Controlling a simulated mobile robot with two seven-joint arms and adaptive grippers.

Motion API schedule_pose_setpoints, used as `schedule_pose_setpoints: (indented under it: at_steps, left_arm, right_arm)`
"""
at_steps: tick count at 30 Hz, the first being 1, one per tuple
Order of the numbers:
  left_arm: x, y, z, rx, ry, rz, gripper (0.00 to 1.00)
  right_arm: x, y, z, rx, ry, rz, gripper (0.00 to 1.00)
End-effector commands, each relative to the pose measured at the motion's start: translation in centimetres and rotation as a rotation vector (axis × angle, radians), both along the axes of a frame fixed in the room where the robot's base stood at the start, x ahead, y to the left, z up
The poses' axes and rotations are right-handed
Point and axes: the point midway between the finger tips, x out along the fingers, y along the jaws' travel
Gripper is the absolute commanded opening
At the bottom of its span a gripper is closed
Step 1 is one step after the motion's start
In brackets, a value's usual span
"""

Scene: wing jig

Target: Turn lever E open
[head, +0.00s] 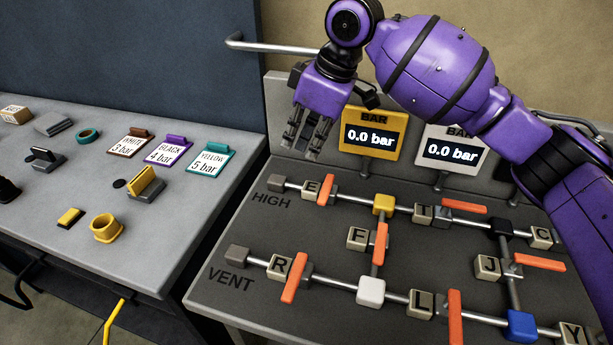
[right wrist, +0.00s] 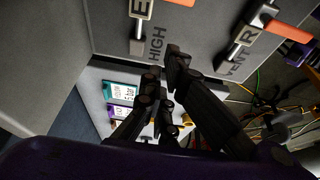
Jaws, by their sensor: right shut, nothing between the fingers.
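Lever E is an orange bar (head: 326,190) beside a block marked E (head: 311,189), on the HIGH pipe at the panel's upper left. The bar lies across the pipe. In the right wrist view the E block (right wrist: 141,10) is at the top edge, and only an end of the orange bar (right wrist: 181,2) shows. My right gripper (head: 303,143) points downward above and slightly left of lever E, apart from it. Its fingers are together and empty; they also show in the right wrist view (right wrist: 174,58). My left gripper is not in view.
Lever R (head: 295,278) stands below on the VENT pipe, with several other orange levers to the right. A yellow gauge (head: 370,135) and a white gauge (head: 450,152) read 0.0 bar behind the pipes. A grey side table (head: 110,240) holds tags and small parts.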

Motion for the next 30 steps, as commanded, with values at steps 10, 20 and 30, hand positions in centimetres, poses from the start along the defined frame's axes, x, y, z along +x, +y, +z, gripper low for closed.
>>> schedule_pose_setpoints:
  at_steps: [10,20,30]
  left_arm:
    - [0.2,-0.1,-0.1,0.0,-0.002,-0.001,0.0]
    - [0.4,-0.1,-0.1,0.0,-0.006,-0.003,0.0]
    - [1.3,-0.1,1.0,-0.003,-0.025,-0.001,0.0]
  right_arm:
    - [0.2,0.5,-1.5,0.0,0.0,0.001,0.0]
    - [0.8,2.6,-7.9,-0.001,0.001,0.0,0.0]
    - [0.1,0.0,-9.2,0.0,-0.008,0.0,0.0]
